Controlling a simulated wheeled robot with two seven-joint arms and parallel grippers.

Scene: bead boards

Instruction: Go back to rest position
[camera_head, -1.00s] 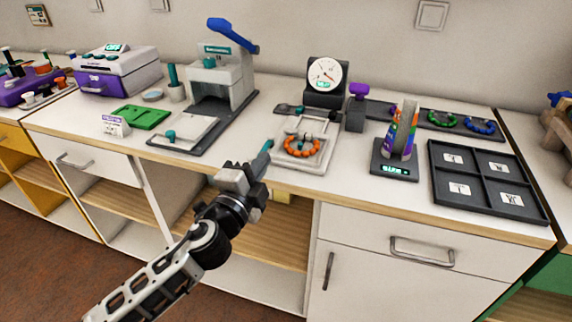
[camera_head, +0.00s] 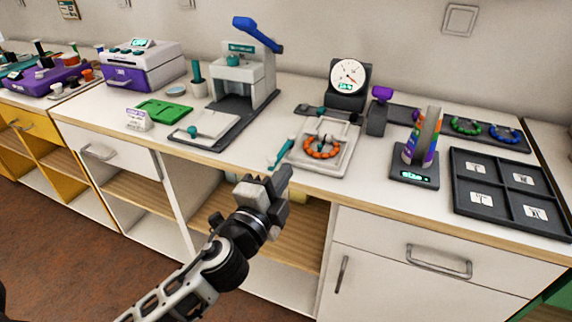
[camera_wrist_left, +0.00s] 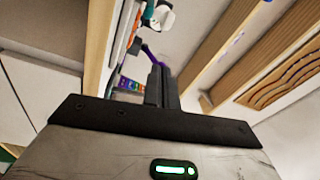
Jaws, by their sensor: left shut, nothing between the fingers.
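My left gripper (camera_head: 281,181) is in the head view, in front of the counter's front edge and lower than the tray with the orange bead ring. Its fingers are together with nothing between them. In the left wrist view the closed fingers (camera_wrist_left: 162,88) point up past a dark plate, with the counter edge to their left. The left arm comes in from the bottom left. My right gripper is in neither view.
The white counter (camera_head: 250,150) holds a white tray (camera_head: 346,160) with an orange bead ring (camera_head: 322,147), a press (camera_head: 238,75), a dial gauge (camera_head: 349,78), a rainbow stand (camera_head: 424,135) and a dark divided tray (camera_head: 505,194). Open shelves (camera_head: 295,240) lie behind the gripper.

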